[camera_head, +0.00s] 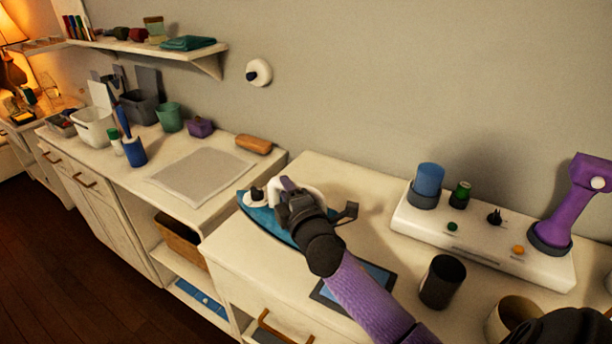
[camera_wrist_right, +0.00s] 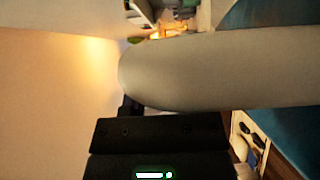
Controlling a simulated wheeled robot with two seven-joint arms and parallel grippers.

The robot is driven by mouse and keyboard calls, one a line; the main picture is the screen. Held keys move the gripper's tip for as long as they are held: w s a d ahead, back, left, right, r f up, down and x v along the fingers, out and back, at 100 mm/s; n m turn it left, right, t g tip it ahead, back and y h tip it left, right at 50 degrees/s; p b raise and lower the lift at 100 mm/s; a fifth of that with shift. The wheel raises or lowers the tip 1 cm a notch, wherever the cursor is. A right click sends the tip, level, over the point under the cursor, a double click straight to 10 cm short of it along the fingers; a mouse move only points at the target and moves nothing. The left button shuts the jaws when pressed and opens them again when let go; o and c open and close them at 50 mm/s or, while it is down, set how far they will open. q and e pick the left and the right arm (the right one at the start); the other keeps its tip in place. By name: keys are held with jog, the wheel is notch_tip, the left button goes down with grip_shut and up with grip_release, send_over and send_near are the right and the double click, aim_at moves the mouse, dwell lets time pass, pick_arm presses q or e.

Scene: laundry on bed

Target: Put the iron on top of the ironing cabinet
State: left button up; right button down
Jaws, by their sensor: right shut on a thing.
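The iron (camera_head: 254,211) has a blue soleplate and a white body and handle. In the head view it is at the left end of the near white cabinet top (camera_head: 318,176), close to the edge; I cannot tell whether it touches the surface. My right gripper (camera_head: 291,199) is shut on the iron, its dark body hiding part of it. In the right wrist view the iron's pale handle (camera_wrist_right: 220,68) crosses close in front of the black gripper, with blue at the right. My left gripper is not in view.
A white unit (camera_head: 480,241) with a blue cup and purple device stands at the back right. A black cup (camera_head: 441,281) and a dark-framed tablet (camera_head: 372,275) are near my arm. The left counter holds a grey mat (camera_head: 202,174), bins and a brown block (camera_head: 254,144).

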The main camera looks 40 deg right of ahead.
notch_tip(320, 180, down, 6)
jog(key=b, duration=0.2)
jog(key=shift+r+b, duration=0.2)
jog(key=shift+b, duration=0.2)
jog(key=shift+r, duration=0.2)
jog(key=shift+c, duration=1.8)
grip_release()
jog(key=shift+f, duration=0.15)
jog(key=shift+s, duration=0.1)
jog(key=p+v, duration=0.1)
jog(key=v, duration=1.1)
jog(key=shift+p, duration=0.3)
